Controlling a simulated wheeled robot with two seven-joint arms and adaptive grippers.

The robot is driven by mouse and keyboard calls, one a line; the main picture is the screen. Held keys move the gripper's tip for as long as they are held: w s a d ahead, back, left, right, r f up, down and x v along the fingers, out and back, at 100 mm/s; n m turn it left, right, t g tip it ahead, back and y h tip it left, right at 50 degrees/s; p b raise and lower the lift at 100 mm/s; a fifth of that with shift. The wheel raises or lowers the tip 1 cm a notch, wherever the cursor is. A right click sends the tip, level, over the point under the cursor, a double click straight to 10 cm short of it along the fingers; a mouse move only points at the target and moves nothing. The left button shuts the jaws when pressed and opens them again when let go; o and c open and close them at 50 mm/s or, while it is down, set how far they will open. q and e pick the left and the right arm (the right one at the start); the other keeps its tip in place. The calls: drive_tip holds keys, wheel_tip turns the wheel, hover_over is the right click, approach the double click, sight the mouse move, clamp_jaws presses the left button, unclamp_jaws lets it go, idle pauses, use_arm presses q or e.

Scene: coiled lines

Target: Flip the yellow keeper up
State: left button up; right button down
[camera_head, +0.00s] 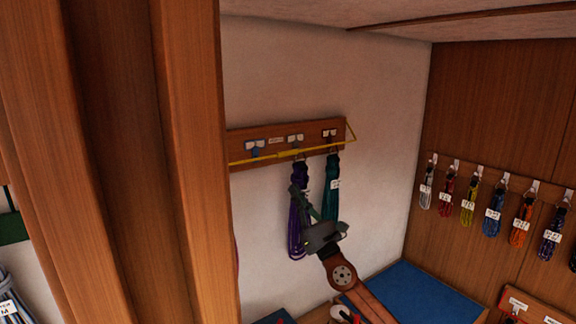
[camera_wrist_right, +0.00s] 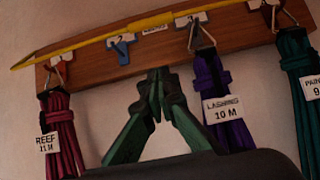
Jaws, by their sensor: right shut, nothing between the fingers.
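The yellow keeper (camera_head: 274,155) is a thin bar running across the front of the wooden hook rail (camera_head: 238,140), with an angled yellow end at the rail's right end. It also crosses the rail in the wrist view (camera_wrist_right: 95,40). My right gripper (camera_head: 296,188) is in front of the purple coil, below the keeper. In the wrist view its green fingertips (camera_wrist_right: 158,76) are together and empty, close to the rail's lower edge and apart from the keeper. My left gripper is not in view.
A purple coil (camera_wrist_right: 236,136) labelled LASHING, a teal coil (camera_head: 331,180) and a red coil (camera_wrist_right: 62,135) labelled REEF hang from the rail. An empty blue hook (camera_wrist_right: 121,50) sits between. A wooden post (camera_head: 190,200) stands at left; more coils (camera_head: 493,222) hang at right.

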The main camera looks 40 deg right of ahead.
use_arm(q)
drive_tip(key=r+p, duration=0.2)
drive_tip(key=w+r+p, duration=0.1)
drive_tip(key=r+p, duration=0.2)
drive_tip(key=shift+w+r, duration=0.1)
use_arm(e)
drive_tip(key=w+r, duration=0.4)
drive_tip(key=r, duration=0.4)
drive_tip(key=shift+w+d, duration=0.25)
drive_tip(key=shift+w, duration=0.05)
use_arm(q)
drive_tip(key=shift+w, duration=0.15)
use_arm(e)
drive_tip(key=shift+a+r, duration=0.1)
drive_tip(key=shift+r, duration=0.05)
